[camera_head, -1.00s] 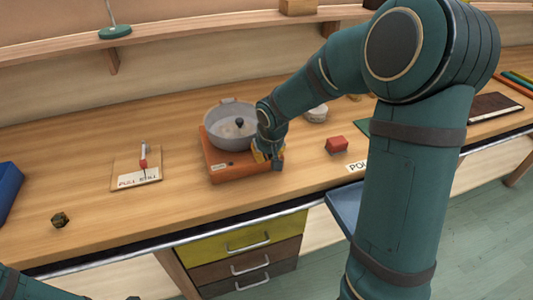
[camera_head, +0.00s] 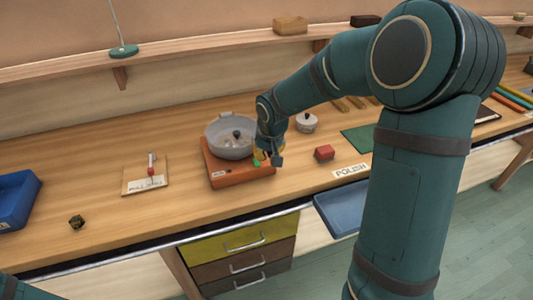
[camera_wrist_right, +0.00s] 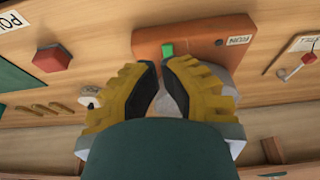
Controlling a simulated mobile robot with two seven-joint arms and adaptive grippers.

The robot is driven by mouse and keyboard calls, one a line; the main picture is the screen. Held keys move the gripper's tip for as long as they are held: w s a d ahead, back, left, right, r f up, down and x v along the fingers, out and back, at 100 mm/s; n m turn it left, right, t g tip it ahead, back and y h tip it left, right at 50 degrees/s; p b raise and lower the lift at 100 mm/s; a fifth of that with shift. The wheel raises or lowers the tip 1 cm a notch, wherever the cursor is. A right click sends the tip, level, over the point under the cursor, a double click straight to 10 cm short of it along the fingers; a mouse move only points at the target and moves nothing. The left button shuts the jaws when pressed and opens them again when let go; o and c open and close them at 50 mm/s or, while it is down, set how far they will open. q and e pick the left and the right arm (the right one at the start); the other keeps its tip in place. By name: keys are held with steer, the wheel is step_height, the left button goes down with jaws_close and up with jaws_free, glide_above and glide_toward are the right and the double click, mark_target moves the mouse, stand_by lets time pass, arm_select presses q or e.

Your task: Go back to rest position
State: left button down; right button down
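My right gripper (camera_head: 267,156) is at the right side of the orange block (camera_head: 240,176), beside the grey pot (camera_head: 215,147) standing on it. In the right wrist view its two yellow fingers with dark pads (camera_wrist_right: 160,80) are apart, with nothing held between them. A small green piece (camera_wrist_right: 167,50) on the orange block (camera_wrist_right: 200,45) shows just beyond the fingertips. It also shows in the head view. The pot is partly hidden behind the fingers in the wrist view. Only a bit of my left arm shows at the lower left of the head view; its gripper is out of view.
A board with a red-handled lever (camera_head: 146,184), a small dark cube (camera_head: 77,222) and a blue tray (camera_head: 15,204) lie left. The shelf (camera_head: 180,65) runs behind.

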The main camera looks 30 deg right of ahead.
steer(key=shift+w, duration=0.15)
steer(key=s+a+f+n+g+y, duration=0.1)
steer(key=s+a+f+y, duration=0.3)
steer(key=a+f, duration=0.95)
steer(key=s+a+f, duration=0.8)
steer(key=s+f, duration=0.3)
steer(key=s, duration=0.1)
steer(key=shift+s+a+f+g+y, duration=0.3)
steer(key=shift+s+a+f+g, duration=0.05)
steer(key=shift+g, duration=0.05)
